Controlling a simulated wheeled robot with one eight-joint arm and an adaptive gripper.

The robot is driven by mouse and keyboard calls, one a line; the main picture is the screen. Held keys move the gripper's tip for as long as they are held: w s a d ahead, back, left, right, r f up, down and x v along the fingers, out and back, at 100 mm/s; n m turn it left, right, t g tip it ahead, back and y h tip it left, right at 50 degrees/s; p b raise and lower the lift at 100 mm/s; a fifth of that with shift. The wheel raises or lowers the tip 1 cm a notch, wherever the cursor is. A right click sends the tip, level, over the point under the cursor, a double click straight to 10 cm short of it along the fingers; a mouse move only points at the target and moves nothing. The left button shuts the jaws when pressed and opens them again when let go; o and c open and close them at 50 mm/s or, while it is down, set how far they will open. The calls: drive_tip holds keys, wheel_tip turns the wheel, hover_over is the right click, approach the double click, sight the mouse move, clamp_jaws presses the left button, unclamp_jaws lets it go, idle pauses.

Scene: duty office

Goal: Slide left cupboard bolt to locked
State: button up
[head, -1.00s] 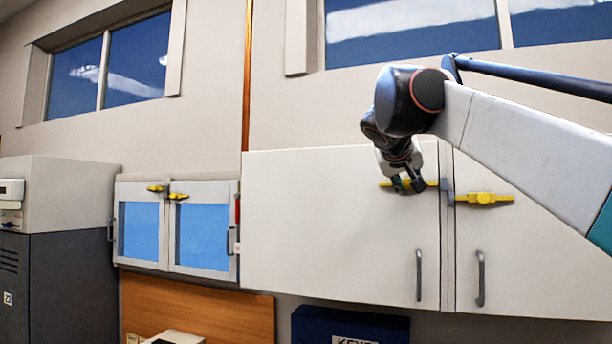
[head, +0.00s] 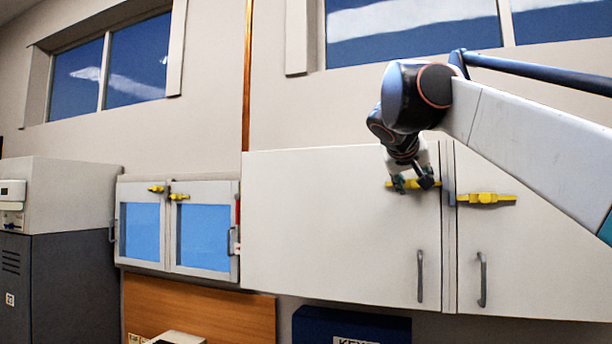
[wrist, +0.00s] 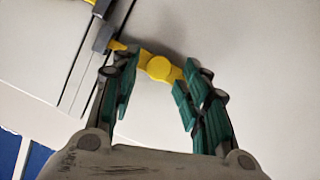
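The left bolt (head: 402,184) is yellow and lies near the top of the left door (head: 330,230) of the large white cupboard. In the wrist view its round knob (wrist: 159,68) sits between my fingers, and its tip reaches the edge of the grey catch (wrist: 104,38); I cannot tell whether it enters it. My gripper (head: 413,186) is at this bolt and hides part of it. In the wrist view my gripper (wrist: 160,80) has its green-padded fingers apart, one on each side of the knob. The right finger is close to the bar; contact is unclear.
The right door carries another yellow bolt (head: 487,198). Grey door handles (head: 420,276) hang below. A smaller glass-fronted cupboard (head: 178,224) with yellow bolts is at left. A blue box (head: 350,325) stands below.

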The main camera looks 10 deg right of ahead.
drive_tip(key=shift+s+d+v, duration=0.3)
drive_tip(key=shift+s+v, duration=0.05)
drive_tip(key=shift+v, duration=5.75)
drive_tip(key=s+a+f+n+g+y+b, duration=0.15)
drive_tip(key=f+b, duration=0.65)
drive_tip(key=f, duration=1)
drive_tip(key=s+a+f+y+b, duration=0.15)
drive_tip(key=f+b, duration=0.65)
drive_tip(key=f, duration=1)
drive_tip(key=s+a+f+n+y+b, duration=0.1)
drive_tip(key=s+a+f+b, duration=0.3)
drive_tip(key=f, duration=1.5)
drive_tip(key=s+a+f+n+g+y+b, duration=0.1)
drive_tip(key=s+a+f+y+b, duration=0.2)
drive_tip(key=f, duration=1.6)
drive_tip(key=s+a+f+n+y+b, duration=0.1)
drive_tip(key=s+a+f+b, duration=0.4)
drive_tip(key=s+f+b, duration=0.5)
wheel_tip(320, 180, down, 9)
drive_tip(key=b, duration=0.4)
drive_tip(key=shift+f+g+y+b, duration=0.2)
drive_tip(key=shift+g+y+b, duration=0.15)
drive_tip(key=shift+y, duration=0.05)
drive_tip(key=shift+s, duration=0.1)
